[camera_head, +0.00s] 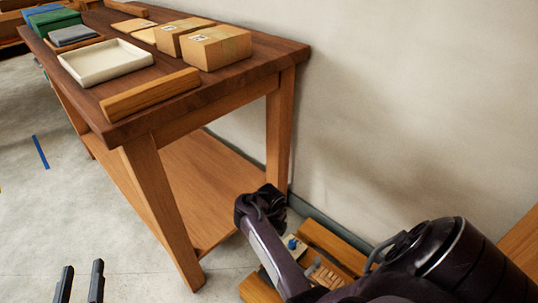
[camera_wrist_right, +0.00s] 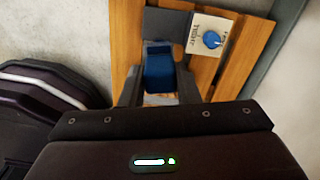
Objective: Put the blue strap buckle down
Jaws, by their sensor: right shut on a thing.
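The blue strap buckle (camera_wrist_right: 160,72) shows in the right wrist view between the fingers of my right gripper (camera_wrist_right: 160,90), which is shut on it. It is over a dark grey part on a wooden board (camera_wrist_right: 126,40); I cannot tell whether it touches that part. In the head view my right arm covers the buckle and the right gripper. My left gripper (camera_head: 81,272) is at the bottom left of the head view, its two dark fingers apart, empty, over the floor.
A pale panel with a blue knob (camera_wrist_right: 212,39) sits right of the buckle. A wooden table (camera_head: 190,107) carries a white tray (camera_head: 105,62), cardboard boxes (camera_head: 217,47) and a green box (camera_head: 52,23). The wall (camera_head: 420,100) is close on the right.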

